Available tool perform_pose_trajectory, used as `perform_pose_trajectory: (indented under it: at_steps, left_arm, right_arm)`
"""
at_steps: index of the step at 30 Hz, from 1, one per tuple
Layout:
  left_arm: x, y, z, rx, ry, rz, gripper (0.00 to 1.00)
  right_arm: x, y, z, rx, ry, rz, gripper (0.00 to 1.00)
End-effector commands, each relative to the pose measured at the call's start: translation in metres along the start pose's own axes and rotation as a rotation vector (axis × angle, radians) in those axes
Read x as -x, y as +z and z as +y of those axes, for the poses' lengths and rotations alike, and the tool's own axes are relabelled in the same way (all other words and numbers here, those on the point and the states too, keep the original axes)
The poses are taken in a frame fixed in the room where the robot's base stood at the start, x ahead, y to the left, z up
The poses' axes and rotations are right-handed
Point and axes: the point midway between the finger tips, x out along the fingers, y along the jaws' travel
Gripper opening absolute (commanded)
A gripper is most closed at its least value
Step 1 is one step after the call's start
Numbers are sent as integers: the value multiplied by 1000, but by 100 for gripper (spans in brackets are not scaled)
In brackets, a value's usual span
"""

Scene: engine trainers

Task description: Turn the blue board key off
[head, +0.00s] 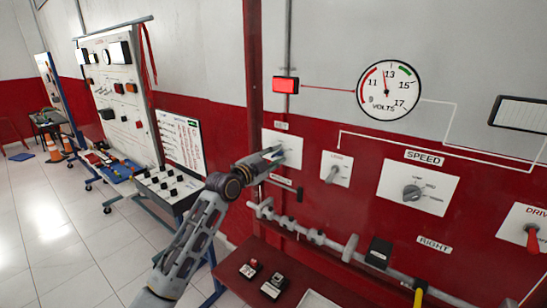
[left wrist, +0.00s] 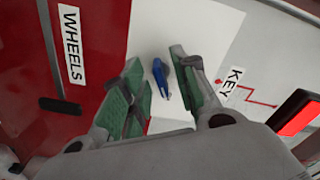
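The blue board key (left wrist: 161,78) sits on a white plate (left wrist: 150,25) labelled KEY. In the left wrist view it stands between the two green-padded fingers of my left gripper (left wrist: 157,62), with visible gaps on both sides. The gripper is open and not closed on the key. In the head view my left gripper (head: 270,156) is at the KEY plate (head: 293,146) on the red wall and hides much of the key. My right gripper is not in view.
A lit red lamp (head: 285,85) and a volts gauge (head: 388,89) are above the plate. To its right are another switch plate (head: 336,169) and the SPEED knob (head: 412,193). A grey rail (head: 320,238) with fittings runs below. A WHEELS label (left wrist: 71,45) shows beside the plate.

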Motion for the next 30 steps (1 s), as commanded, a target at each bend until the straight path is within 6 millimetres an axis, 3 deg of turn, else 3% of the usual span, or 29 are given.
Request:
perform_pose_trajectory:
  at_steps: [8,16,30]
  left_arm:
    - [0,0,0,0,0,0,29]
    - [0,0,0,0,0,0,0]
    - [0,0,1,33,2,-1,0]
  right_arm:
    - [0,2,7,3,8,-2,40]
    - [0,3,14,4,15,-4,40]
    - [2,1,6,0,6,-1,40]
